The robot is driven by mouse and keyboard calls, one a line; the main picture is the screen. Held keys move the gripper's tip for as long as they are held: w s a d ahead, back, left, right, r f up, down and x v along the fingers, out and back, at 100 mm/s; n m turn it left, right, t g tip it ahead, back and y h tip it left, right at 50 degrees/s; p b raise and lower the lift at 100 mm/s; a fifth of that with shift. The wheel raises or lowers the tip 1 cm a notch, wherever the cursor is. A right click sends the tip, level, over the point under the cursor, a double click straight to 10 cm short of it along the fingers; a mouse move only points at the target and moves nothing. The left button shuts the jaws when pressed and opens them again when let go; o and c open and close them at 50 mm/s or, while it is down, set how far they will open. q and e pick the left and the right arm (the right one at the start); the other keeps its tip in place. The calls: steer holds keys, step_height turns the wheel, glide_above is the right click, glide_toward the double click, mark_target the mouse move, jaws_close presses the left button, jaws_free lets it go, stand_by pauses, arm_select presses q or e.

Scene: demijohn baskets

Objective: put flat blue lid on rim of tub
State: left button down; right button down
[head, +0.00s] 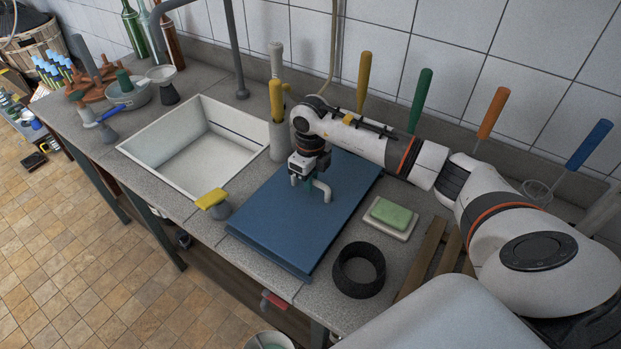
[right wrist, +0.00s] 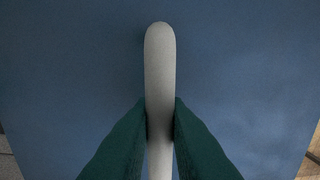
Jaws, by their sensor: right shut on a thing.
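The flat blue lid (head: 285,225) lies level over the counter right of the white tub; I cannot tell whether it touches the counter. A pale grey bar handle (head: 322,190) stands on its top. My right gripper (head: 310,183) is above the lid and shut on this handle. In the right wrist view, the green fingers (right wrist: 160,122) press the handle (right wrist: 160,60) from both sides, with the blue lid (right wrist: 70,80) filling the background. The white rectangular tub (head: 170,173) is open and looks empty; its rim shows. My left gripper is not in view.
A yellow-topped scraper (head: 212,199) stands between tub and lid. Right of the lid are a green soap block (head: 390,214) on a dish and a black ring (head: 359,270). Upright tools with coloured handles, such as the green one (head: 420,100), line the back wall.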

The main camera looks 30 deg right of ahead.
steer(key=shift+f+b, duration=0.7)
steer(key=shift+f, duration=0.15)
steer(key=c, duration=1.3)
jaws_free()
step_height(320, 180, up, 11)
steer(key=b, duration=0.3)
steer(key=shift+r, duration=0.55)
